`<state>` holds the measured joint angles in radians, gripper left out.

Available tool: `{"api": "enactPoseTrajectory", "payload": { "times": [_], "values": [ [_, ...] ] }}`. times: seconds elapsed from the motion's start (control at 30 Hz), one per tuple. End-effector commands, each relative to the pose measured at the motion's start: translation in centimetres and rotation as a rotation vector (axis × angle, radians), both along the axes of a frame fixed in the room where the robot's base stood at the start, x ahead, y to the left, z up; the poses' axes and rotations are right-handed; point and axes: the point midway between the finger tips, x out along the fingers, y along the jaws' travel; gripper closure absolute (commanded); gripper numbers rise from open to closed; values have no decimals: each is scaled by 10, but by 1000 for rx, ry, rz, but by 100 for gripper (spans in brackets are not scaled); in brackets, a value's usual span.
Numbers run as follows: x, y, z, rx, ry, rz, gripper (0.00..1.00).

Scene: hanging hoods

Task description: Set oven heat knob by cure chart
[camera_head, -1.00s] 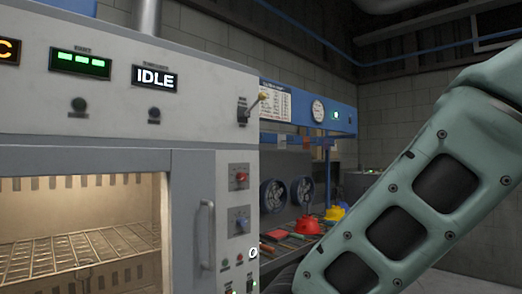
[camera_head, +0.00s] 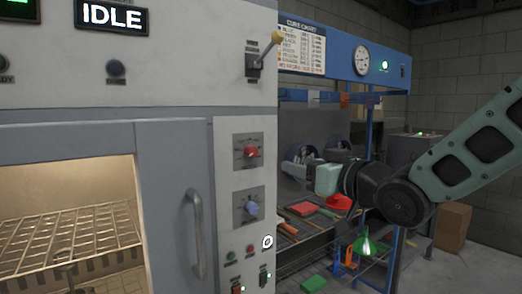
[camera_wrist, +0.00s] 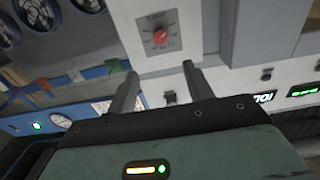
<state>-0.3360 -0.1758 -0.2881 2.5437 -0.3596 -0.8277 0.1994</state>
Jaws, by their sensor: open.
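A red knob (camera_head: 250,152) sits on a square dial plate on the oven's right front panel, with a blue knob (camera_head: 251,209) on another plate below it. Their labels are too small to read. The cure chart (camera_head: 303,47) hangs on the blue beam to the right; its heading is legible, its rows are not clearly so. My gripper (camera_head: 300,164) is right of the panel, apart from both knobs. In the wrist view my gripper (camera_wrist: 160,74) is open and empty, with the red knob (camera_wrist: 160,36) beyond its fingertips, between them in the picture.
The oven display (camera_head: 112,17) reads IDLE. A yellow-tipped lever (camera_head: 277,37) and the vertical door handle (camera_head: 197,234) stick out from the oven front. A workbench with tools and a red hood-shaped piece (camera_head: 338,202) lies behind my gripper.

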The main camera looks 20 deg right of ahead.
Motion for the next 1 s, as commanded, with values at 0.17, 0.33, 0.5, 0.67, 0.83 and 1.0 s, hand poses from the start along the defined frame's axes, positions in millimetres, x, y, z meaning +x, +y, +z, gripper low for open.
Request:
{"api": "enactPoseTrajectory", "payload": {
  "times": [0.17,0.33,0.5,0.67,0.83,1.0],
  "values": [
    [15,5,4,-2,8,1,49],
    [28,10,6,-4,8,0,49],
    [38,13,6,-3,9,1,49],
    [45,15,5,-3,9,1,49],
    [51,17,4,-4,8,-1,49],
    [85,29,2,-5,5,2,49]
  ]
}}
